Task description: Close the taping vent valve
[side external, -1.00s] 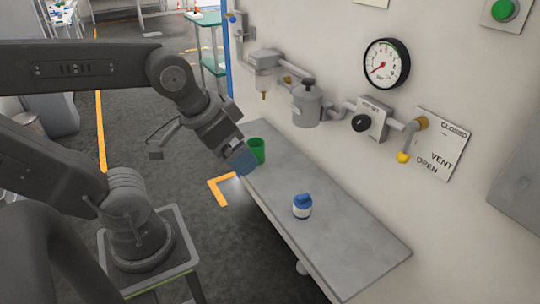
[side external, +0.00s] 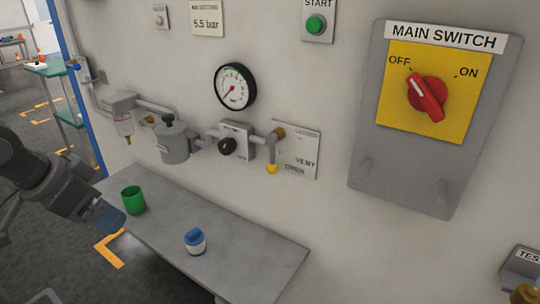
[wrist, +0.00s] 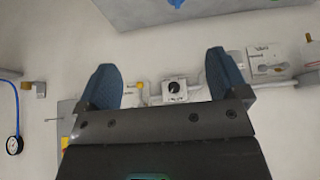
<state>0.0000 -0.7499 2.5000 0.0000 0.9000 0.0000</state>
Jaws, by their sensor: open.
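The vent valve has a grey lever (side external: 274,153) with a yellow tip, hanging down from a brass joint. It lies in front of a wall plate (side external: 302,150) marked VENT, with OPEN at the bottom and faint lettering at the top. The lever's tip is near the OPEN side. My gripper (side external: 101,217) is at the left edge in the side view, beside the shelf and well left of the valve. In the wrist view my gripper (wrist: 165,80) is open with nothing between its blue fingers; a brass-yellow fitting (wrist: 137,85) shows between them, farther back.
A grey shelf (side external: 240,252) runs below the valve. It carries a green cup (side external: 133,200) and a blue-and-white bottle (side external: 195,242). A regulator with a black knob (side external: 227,146) and a filter bowl (side external: 173,143) stand left of the valve. A main switch (side external: 426,95) is at right.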

